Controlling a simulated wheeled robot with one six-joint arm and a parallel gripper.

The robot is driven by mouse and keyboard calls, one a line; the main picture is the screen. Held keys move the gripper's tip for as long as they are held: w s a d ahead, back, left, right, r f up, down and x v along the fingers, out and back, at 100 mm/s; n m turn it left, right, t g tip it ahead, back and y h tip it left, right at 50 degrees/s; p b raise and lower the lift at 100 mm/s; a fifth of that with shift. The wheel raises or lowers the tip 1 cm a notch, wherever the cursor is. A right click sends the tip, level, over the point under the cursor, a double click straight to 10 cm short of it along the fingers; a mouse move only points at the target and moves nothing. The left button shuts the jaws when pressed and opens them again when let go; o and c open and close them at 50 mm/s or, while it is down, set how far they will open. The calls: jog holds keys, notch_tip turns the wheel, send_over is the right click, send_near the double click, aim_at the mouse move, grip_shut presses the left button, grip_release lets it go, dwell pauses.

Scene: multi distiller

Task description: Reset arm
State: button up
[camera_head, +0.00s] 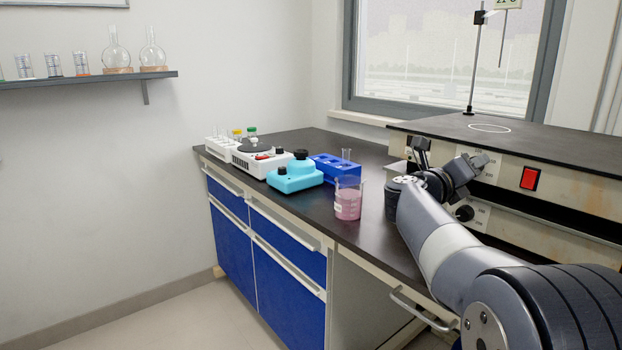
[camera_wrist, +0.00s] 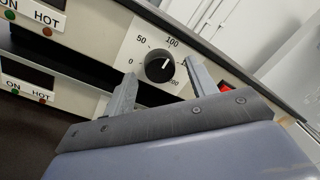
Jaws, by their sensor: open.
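My gripper (camera_head: 447,156) is open in front of the front panel of a heating unit (camera_head: 575,192) on the right of the bench. In the wrist view my gripper (camera_wrist: 161,69) has its two fingers apart, with a black dial knob (camera_wrist: 159,66) showing between their tips. Nothing is held. I cannot tell whether the fingers touch the knob. The dial has marks from 0 through 50 and 100 upward. In the head view my gripper hides most of this dial.
A beaker of pink liquid (camera_head: 348,203) stands near the bench's front edge, left of my arm. Behind it are a blue rack (camera_head: 335,169), a turquoise device (camera_head: 294,179) and a white stirrer (camera_head: 257,161). A stand rod (camera_head: 474,65) rises above the unit's black top.

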jog(key=shift+w+d+n, duration=0.1)
jog(key=shift+d+n, duration=0.05)
jog(key=shift+n, duration=0.15)
jog(key=r+p+v, duration=0.1)
jog(key=p+v, duration=0.1)
jog(key=v, duration=0.9)
jog(key=w+d+n+p, duration=0.3)
jog(key=d+n+p, duration=0.1)
jog(key=n, duration=0.8)
jog(key=w+d+n+t+y+p, duration=0.1)
jog(key=w+d+n+p, duration=0.2)
jog(key=n, duration=0.9)
jog(key=shift+d+y+p, duration=0.3)
jog(key=shift+d+p, duration=0.7)
jog(key=shift+p, duration=0.2)
jog(key=shift+w+r, duration=0.1)
jog(key=shift+w, duration=0.05)
